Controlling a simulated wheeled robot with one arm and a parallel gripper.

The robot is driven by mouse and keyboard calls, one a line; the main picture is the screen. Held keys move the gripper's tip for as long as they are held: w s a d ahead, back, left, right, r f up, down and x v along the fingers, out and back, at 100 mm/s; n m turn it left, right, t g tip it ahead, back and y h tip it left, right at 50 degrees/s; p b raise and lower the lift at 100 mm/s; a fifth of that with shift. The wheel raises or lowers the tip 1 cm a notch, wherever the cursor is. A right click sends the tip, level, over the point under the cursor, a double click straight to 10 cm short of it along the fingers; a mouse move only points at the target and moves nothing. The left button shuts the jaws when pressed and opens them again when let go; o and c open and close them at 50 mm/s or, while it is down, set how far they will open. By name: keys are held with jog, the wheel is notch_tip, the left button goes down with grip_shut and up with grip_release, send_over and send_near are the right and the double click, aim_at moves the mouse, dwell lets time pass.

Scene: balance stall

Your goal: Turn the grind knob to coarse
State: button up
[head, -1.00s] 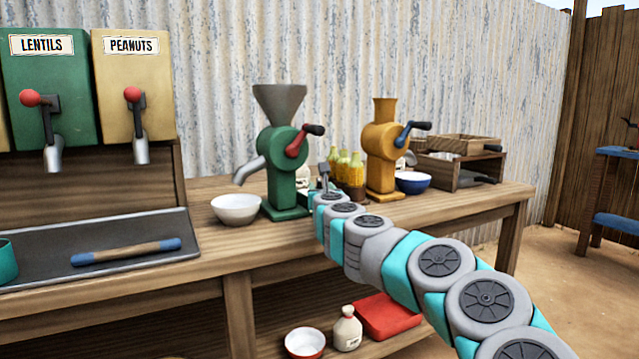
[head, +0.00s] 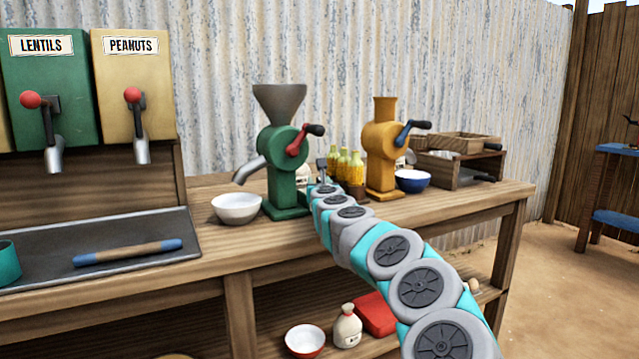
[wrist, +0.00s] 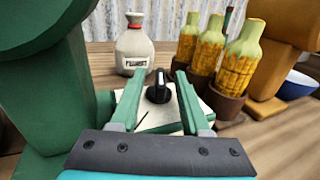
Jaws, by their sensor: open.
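The grind knob (wrist: 158,86) is a small black knob with a pale pointer line, on a whitish plate (wrist: 152,113) in the wrist view. My gripper (wrist: 155,80) is open, with one finger on each side of the knob and gaps between. Whether the fingertips reach down level with the knob is hard to tell. The green mill (head: 285,165) with a red crank stands just left of my gripper. The orange mill (head: 382,150) stands to the right. In the head view my arm hides the knob.
In the wrist view, a white labelled bottle (wrist: 134,46) stands behind the knob. Several yellow bottles (wrist: 208,48) in brown holders stand close on the right. The green mill's body bounds the left side. A white bowl (head: 237,208) sits at the counter's front.

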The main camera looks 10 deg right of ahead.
grip_shut()
dwell(0.5)
jog(key=h, duration=0.1)
jog(key=m+h, duration=0.1)
jog(key=h, duration=0.1)
jog(key=shift+a+r+m+g, duration=0.1)
jog(key=shift+a+m+g, duration=0.2)
jog(key=shift+m, duration=0.1)
jog(key=m+g+h+p, duration=0.1)
jog(key=m+h, duration=0.1)
jog(key=h, duration=0.1)
jog(key=shift+r, duration=0.1)
jog(key=shift+m+g+h+p, duration=0.3)
jog(key=shift+m+h+p, duration=0.2)
jog(key=shift+h, duration=0.1)
